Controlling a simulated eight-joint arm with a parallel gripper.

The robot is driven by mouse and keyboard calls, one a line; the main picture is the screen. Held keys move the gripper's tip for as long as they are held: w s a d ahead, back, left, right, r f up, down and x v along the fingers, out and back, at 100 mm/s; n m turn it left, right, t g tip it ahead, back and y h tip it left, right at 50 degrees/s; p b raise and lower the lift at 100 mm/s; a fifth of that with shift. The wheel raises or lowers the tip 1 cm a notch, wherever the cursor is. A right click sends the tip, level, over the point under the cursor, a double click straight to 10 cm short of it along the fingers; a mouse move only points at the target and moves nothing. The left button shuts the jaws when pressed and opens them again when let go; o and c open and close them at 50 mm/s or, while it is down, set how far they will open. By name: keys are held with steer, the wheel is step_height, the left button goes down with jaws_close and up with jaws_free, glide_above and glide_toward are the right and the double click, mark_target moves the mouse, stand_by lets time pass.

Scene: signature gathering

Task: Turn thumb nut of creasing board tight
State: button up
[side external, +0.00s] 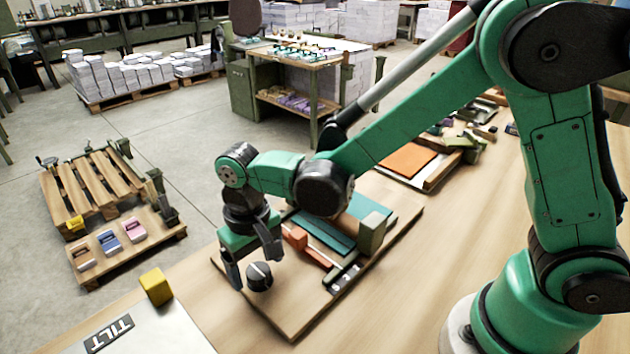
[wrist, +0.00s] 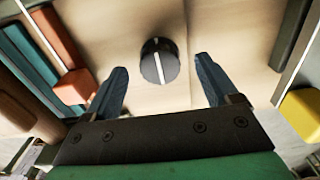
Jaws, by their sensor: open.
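The thumb nut is a round black knob (side external: 260,275) with a white line across its top. It sits on the front left part of the wooden creasing board (side external: 290,318). My gripper (side external: 253,270) points down over the board, with its fingers apart near the knob. In the wrist view the knob (wrist: 159,61) lies between and a little beyond the two open fingertips (wrist: 160,70), with space on both sides. Its white line runs nearly up and down in that view. I cannot tell the exact height of the fingertips from these frames.
An orange block (side external: 297,237), teal strips (side external: 318,238) and an upright olive block (side external: 371,234) stand on the board behind the knob. The tabletop to the right (side external: 420,270) is clear.

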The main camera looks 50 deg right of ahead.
mark_target(259, 270)
steer(key=shift+r, duration=2.55)
steer(key=shift+d+r, duration=0.2)
steer(key=shift+d, duration=0.1)
steer(key=s+d+r+t, duration=0.2)
steer(key=d+t, duration=0.1)
steer(key=d, duration=0.3)
steer(key=s+d+r+t, duration=0.3)
steer(key=d+t, duration=0.1)
steer(key=d, duration=0.3)
steer(key=shift+s, duration=0.15)
